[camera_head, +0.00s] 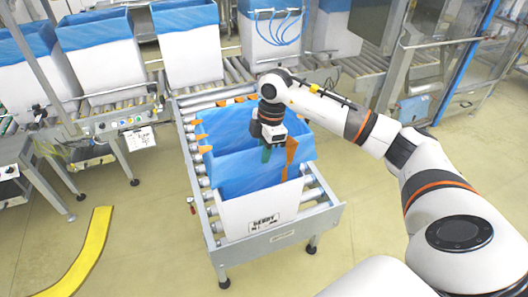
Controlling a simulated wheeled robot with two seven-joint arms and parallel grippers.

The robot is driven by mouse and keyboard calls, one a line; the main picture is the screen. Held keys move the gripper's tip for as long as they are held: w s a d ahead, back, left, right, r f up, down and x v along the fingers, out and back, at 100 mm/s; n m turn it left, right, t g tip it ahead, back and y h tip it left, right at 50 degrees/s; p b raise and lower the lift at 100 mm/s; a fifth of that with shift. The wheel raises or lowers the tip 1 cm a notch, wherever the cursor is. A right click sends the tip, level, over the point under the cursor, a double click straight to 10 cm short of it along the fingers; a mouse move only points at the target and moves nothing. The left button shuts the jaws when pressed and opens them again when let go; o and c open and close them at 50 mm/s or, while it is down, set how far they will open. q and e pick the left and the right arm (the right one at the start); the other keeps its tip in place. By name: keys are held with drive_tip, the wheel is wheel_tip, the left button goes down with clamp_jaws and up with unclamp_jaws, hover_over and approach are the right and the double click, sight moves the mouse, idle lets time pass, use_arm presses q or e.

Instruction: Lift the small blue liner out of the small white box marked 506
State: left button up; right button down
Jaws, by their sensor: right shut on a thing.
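A white box (236,221) with a black-and-white label on its front stands on a short roller stand. I cannot read 506 on that label. A blue liner (232,182) lines the box and stands up above its rim, with orange pieces around it. My right gripper (267,153) reaches down into the liner's upper part from the right. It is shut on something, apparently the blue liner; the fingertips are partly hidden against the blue. My left gripper is not in view.
More white boxes with blue liners (94,30) stand on a roller conveyor (110,101) along the back. A yellow curved strip (85,255) lies on the floor at left. A metal frame with a clear panel (462,75) stands at right.

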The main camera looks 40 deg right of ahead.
wheel_tip(320, 180, up, 10)
drive_tip(key=p, duration=0.7)
drive_tip(key=shift+r, duration=0.2)
wheel_tip(320, 180, up, 8)
drive_tip(key=shift+p, duration=0.3)
idle(0.4)
drive_tip(key=shift+d, duration=0.1)
